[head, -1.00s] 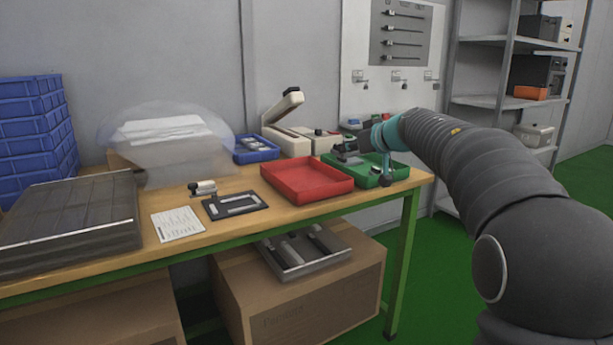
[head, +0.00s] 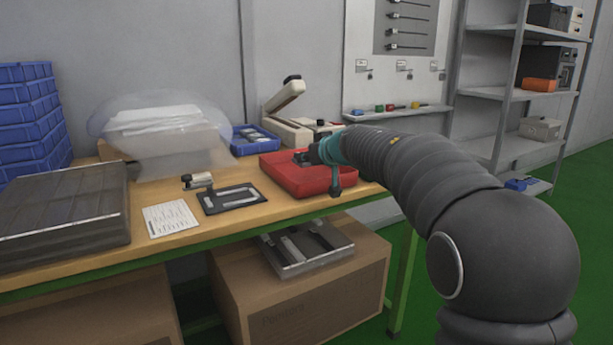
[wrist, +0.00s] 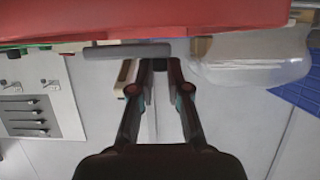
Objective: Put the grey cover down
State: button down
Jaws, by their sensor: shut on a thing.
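My gripper (head: 306,156) is over the red tray (head: 284,181) in the head view, small and partly hidden by my own wrist. In the wrist view my gripper (wrist: 160,68) is shut at the tips on a grey piece, the grey cover (wrist: 124,51), seen as a thin bar reaching left. The red tray also fills the top of the wrist view (wrist: 150,18). I cannot tell whether the cover touches the tray. The green tray is hidden behind my arm in the head view.
A black fixture plate (head: 230,198) and a paper sheet (head: 170,219) lie left of the red tray. A blue bin (head: 254,140) and a cream-coloured device (head: 298,112) stand behind it. A clear-covered box (head: 170,140) and a dark slatted case (head: 62,220) occupy the left.

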notch_tip(320, 180, down, 4)
jog(key=b, duration=0.3)
jog(key=shift+a+f, duration=0.1)
jog(key=c, duration=1.1)
grip_release()
jog(key=shift+c, duration=0.2)
jog(key=shift+s+r, duration=0.1)
jog(key=shift+r, duration=0.1)
jog(key=p+v, duration=0.2)
jog(key=v, duration=1)
jog(key=shift+f, duration=0.1)
